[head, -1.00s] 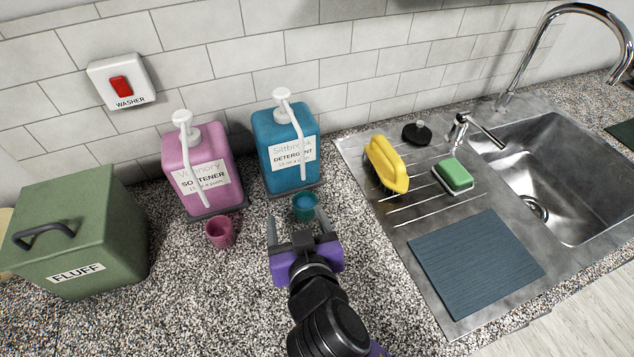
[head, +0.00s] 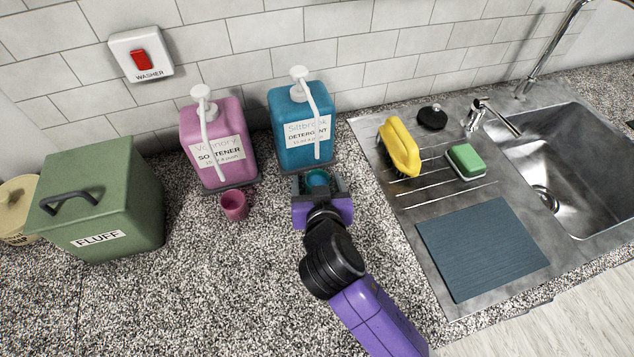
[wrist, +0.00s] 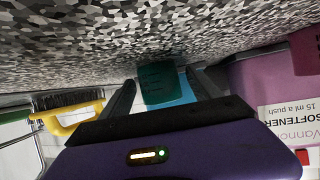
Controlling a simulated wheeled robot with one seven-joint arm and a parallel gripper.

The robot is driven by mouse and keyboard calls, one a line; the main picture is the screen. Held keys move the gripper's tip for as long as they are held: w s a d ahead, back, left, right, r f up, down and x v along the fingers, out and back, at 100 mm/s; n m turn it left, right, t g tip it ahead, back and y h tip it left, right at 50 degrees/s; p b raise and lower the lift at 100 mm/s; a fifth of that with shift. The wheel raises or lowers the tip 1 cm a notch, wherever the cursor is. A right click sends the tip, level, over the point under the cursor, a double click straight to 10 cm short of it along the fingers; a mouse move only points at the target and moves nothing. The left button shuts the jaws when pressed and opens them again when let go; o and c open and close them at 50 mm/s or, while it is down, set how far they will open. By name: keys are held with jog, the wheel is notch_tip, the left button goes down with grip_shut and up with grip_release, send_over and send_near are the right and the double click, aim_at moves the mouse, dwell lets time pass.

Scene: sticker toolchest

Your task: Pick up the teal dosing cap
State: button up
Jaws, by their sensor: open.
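The teal dosing cap (head: 317,179) stands on the speckled counter just in front of the blue detergent bottle (head: 303,130). My gripper (head: 320,186) is open around it, with one finger on either side in the head view. In the wrist view, which is upside down, the cap (wrist: 159,84) shows between the two open fingers (wrist: 160,92), with a gap beside the left finger. Whether either finger touches the cap cannot be told. The lower part of the cap is hidden behind my gripper in the head view.
A pink cap (head: 234,205) stands left of my gripper, before the pink softener bottle (head: 219,142). A green FLUFF box (head: 98,200) is farther left. The steel draining board (head: 400,222) with a yellow brush (head: 399,147) and green sponge (head: 466,160) lies right. The front counter is clear.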

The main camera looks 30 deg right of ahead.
jog(key=c, duration=1.4)
jog(key=shift+r, duration=0.15)
